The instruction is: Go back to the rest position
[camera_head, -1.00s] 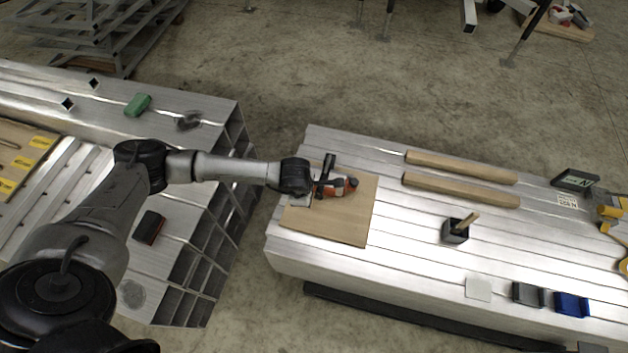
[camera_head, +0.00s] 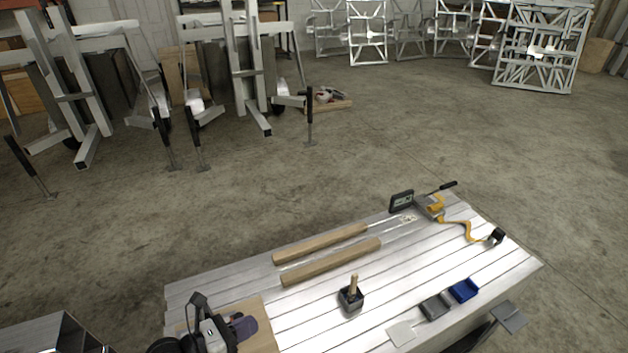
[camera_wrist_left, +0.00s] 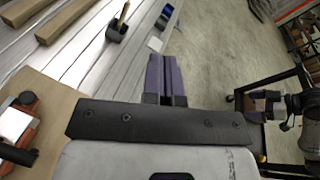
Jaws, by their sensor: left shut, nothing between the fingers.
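My left gripper (camera_head: 244,327) is at the lower left of the head view, over the wooden board (camera_head: 262,312) on the metal bench. In the left wrist view its purple fingers (camera_wrist_left: 166,78) are together, with nothing between them. An orange and black tool (camera_wrist_left: 18,125) lies on the board at the left of that view, apart from the fingers. In the head view my gripper mostly hides it. A second gripper with dark purple fingers (camera_wrist_left: 264,103), apparently my right one, shows at the right of the wrist view. Its opening is unclear.
On the bench are two wooden bars (camera_head: 330,262), a black holder (camera_head: 351,298) with a wooden handle, grey and blue blocks (camera_head: 463,290) and a yellow tool (camera_head: 436,208). A black cart (camera_wrist_left: 243,97) stands beyond the bench. Open floor (camera_head: 340,170) lies behind it.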

